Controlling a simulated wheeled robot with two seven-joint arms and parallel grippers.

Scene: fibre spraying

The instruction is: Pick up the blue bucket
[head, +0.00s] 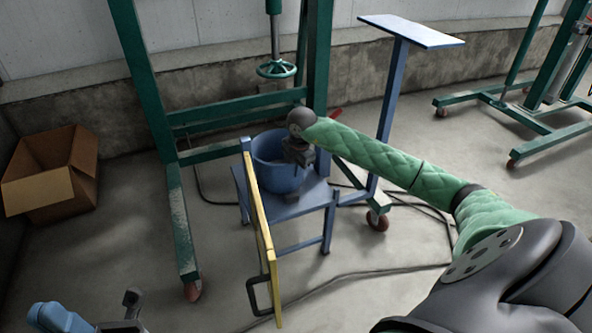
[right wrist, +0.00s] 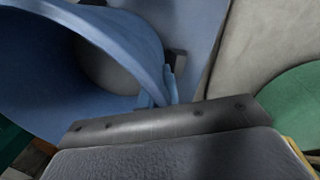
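The blue bucket (head: 268,176) stands upright on a blue stand (head: 308,199) in the head view. In the right wrist view the bucket (right wrist: 95,28) fills the upper left, with its open mouth and rim close to the camera. My right gripper (head: 298,165) is at the right side of the bucket's rim, seen from above and behind. Whether its fingers are closed on the rim cannot be made out. My left gripper (head: 126,312) is at the bottom left, partly cut off by the frame and far from the bucket. Its opening is unclear.
A yellow bar (head: 259,215) stands just in front of the stand. A green frame (head: 153,90) with a handwheel (head: 276,69) is behind. A blue post with a flat top (head: 410,31) stands to the right. A cardboard box (head: 50,178) is at left. Cables lie on the floor.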

